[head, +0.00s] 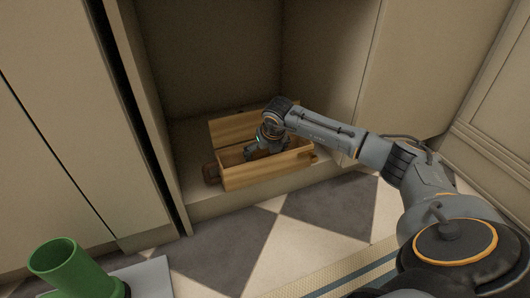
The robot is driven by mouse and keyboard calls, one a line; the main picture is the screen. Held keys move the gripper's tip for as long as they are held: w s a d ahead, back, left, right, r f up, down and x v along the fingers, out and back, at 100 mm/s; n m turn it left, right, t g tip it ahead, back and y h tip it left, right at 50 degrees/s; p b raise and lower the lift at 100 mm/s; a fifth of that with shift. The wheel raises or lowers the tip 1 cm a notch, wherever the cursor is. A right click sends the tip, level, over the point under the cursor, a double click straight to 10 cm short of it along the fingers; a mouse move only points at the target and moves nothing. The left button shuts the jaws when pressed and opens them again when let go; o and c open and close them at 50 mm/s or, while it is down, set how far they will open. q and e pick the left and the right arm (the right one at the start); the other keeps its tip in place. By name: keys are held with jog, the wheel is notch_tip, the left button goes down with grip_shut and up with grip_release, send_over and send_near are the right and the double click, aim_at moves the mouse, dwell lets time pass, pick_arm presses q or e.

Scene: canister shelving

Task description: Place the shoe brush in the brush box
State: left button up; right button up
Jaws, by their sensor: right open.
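The wooden brush box (268,174) sits on the floor of the open cabinet, with its lid raised at the back. My right gripper (262,152) reaches down into the box from above; it is open. The fingertips are low between the box walls and partly hidden by the front wall. I cannot make out the shoe brush for certain; the gripper and front wall hide much of the inside. A small dark brown piece shows at the box's left end, and I cannot tell whether it is part of the box. My left gripper is not in view.
A green boot (68,268) stands on a light grey mat (150,278) at lower left. The checkered floor (290,235) before the cabinet is clear, with a striped rug (350,270) at lower right.

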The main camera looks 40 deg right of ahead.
jog(key=p+v, duration=0.8)
jog(key=v, duration=0.3)
jog(key=shift+r+p, duration=0.25)
jog(key=shift+p, duration=0.1)
jog(key=shift+s+a+r, duration=0.1)
jog(key=shift+s+r, duration=0.15)
jog(key=shift+r, duration=0.05)
